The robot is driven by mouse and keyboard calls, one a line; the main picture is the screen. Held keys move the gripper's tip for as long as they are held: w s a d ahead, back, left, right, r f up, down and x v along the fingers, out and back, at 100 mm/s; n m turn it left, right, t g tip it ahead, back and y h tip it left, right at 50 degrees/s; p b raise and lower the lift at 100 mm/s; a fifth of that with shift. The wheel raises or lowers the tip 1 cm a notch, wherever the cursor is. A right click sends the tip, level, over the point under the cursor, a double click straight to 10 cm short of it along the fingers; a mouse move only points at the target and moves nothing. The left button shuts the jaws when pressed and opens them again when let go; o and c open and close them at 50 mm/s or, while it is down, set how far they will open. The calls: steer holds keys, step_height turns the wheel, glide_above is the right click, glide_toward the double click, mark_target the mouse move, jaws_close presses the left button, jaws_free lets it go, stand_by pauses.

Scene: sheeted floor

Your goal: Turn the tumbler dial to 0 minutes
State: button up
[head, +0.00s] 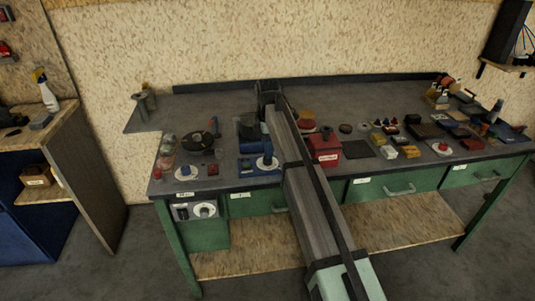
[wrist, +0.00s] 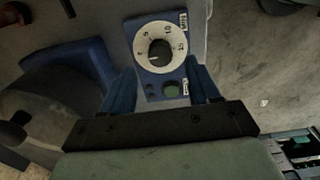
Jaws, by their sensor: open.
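In the wrist view, a blue control panel carries a round white dial face with dark numbers, 5, 10 and 15 among them. A black knob (wrist: 159,50) sits at its centre, with a pale mark on its lower-left side; I cannot read its exact setting. Below the dial is a green button (wrist: 171,89). My gripper (wrist: 160,64) is open and empty, its two blue fingers standing apart at the lower left and lower right of the dial. I see no contact with the knob.
In the wrist view a blue body with a dark drum stands left of the panel. In the head view the bench (head: 345,93) holds a red box (head: 324,148), a blue device (head: 250,132) and many small items at right. Bare bench top lies at the back.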

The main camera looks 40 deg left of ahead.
step_height(320, 180, up, 9)
stand_by(0.3)
steer(key=shift+d, duration=0.1)
stand_by(0.4)
